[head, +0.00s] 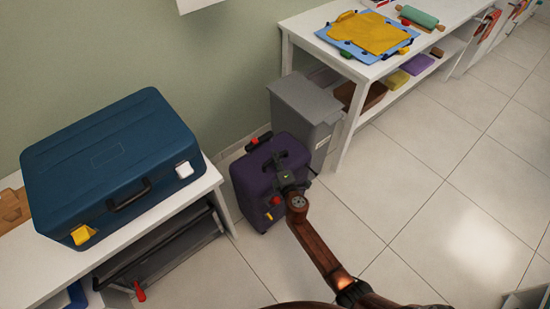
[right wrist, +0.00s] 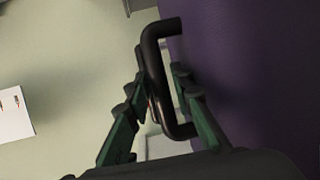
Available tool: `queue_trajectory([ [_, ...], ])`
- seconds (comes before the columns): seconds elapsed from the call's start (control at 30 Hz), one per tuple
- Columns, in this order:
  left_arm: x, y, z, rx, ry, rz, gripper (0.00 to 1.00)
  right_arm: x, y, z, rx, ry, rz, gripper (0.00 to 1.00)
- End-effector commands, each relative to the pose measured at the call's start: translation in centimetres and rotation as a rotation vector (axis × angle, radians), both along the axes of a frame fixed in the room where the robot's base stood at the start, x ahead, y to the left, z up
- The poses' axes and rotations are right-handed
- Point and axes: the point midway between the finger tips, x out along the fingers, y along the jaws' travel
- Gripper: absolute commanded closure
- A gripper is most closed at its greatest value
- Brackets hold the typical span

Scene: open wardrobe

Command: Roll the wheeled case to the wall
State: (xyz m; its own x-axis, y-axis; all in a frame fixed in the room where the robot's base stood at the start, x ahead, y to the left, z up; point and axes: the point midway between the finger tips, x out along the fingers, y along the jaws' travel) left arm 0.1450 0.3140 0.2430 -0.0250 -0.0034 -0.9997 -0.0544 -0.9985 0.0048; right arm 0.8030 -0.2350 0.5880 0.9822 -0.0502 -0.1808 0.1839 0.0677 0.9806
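The purple wheeled case (head: 250,184) stands upright on the tiled floor, close to the green wall, between the white bench and the grey bin. My right gripper (head: 280,163) is at its near upper side. The purple shell (right wrist: 250,70) fills the right of that view. The wheels and the case's far side are hidden. My left gripper is not in view.
A grey bin (head: 303,105) stands right beside the case. A white bench (head: 195,203) with a large blue case (head: 105,155) is at left. A white shelf table (head: 305,28) stands behind at right. The floor (head: 400,200) at right is open.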

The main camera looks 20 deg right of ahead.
Motion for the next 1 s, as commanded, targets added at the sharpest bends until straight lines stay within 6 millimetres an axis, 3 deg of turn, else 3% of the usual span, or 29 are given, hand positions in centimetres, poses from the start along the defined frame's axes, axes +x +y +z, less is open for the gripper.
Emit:
queue_trajectory([
  [0.33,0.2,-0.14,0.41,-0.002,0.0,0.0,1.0,0.38,-0.06,-0.02,0.001,0.0,-0.001,0.79],
  [0.63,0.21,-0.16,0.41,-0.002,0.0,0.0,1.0,0.37,-0.06,-0.03,0.001,0.0,-0.001,0.99],
  [1.0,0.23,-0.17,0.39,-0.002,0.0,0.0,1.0,0.34,-0.05,-0.07,0.001,0.0,-0.001,1.0],
])
